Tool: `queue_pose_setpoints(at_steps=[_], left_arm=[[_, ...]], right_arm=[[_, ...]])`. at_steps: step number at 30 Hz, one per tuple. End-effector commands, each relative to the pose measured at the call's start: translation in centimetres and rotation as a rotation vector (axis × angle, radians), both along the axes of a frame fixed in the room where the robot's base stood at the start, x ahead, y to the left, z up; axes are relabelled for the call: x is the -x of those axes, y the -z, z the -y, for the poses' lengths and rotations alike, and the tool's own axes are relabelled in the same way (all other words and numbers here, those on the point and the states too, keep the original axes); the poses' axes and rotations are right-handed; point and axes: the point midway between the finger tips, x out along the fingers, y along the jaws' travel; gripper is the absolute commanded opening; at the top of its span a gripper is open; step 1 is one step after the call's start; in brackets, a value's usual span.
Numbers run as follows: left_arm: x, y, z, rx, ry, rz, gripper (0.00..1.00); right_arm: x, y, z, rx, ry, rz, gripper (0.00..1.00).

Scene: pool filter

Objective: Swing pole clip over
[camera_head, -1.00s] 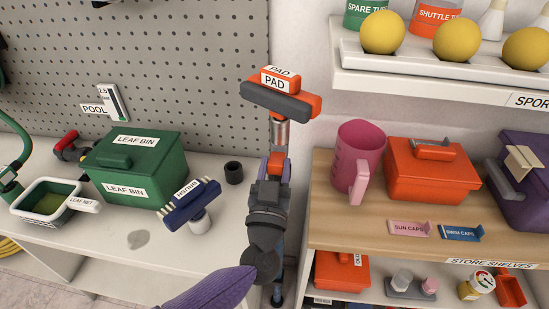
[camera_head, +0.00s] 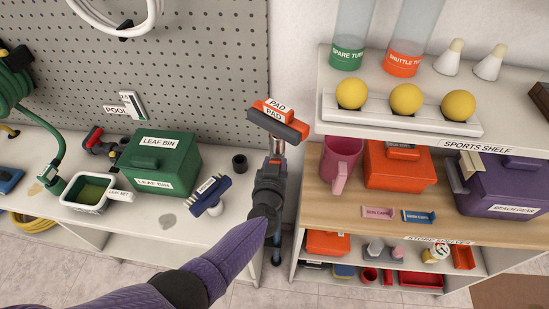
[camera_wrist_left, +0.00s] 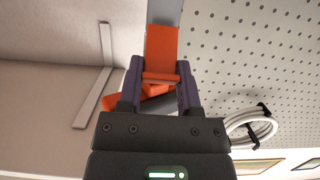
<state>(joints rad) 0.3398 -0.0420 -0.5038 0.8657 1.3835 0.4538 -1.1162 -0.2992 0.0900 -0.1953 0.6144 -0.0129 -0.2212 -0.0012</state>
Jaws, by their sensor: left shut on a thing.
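A pole with an orange-and-grey head labelled PAD (camera_head: 278,119) stands at the gap between the bench and the shelves, its grey shaft (camera_head: 278,146) below the head. My left gripper (camera_head: 274,163) reaches up from below and is shut on an orange part of the pole under that head. In the left wrist view this orange part (camera_wrist_left: 161,52) sits between the two fingers, with a grey length beyond it. I cannot make out the clip as a separate piece. My right gripper is not in view.
At right are a pink jug (camera_head: 341,162), an orange box (camera_head: 396,164) and a sports shelf with yellow balls (camera_head: 406,99). Pegboard (camera_head: 215,75) stands behind.

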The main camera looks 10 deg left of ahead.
Motion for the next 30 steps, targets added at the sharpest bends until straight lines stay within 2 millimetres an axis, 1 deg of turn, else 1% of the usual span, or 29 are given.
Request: queue_pose_setpoints(at_steps=[12,13,14,15,17,18,26,28,30], left_arm=[[0.0,0.0,0.0,0.000,0.001,-0.007,0.00],[0.0,0.0,0.0,0.000,0.001,-0.006,0.50],[0.0,0.0,0.0,0.000,0.001,-0.006,0.57],[0.0,0.0,0.0,0.000,0.001,-0.006,0.65],[0.0,0.0,0.0,0.000,0.001,-0.006,0.78],[0.0,0.0,0.0,0.000,0.001,-0.006,0.79],[0.1,-0.1,0.0,0.000,0.000,-0.006,0.79],[0.8,-0.5,0.0,0.001,0.000,-0.006,0.79],[2.2,-1.0,0.0,0.000,0.001,-0.008,0.79]], right_arm=[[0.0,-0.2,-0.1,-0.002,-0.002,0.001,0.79],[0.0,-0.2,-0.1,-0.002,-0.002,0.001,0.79],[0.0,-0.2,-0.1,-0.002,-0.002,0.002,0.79],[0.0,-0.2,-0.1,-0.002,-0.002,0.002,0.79],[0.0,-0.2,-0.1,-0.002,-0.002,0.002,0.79],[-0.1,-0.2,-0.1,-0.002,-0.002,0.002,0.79],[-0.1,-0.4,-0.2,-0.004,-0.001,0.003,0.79],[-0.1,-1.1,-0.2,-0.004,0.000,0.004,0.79],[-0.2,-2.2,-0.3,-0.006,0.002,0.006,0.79]])
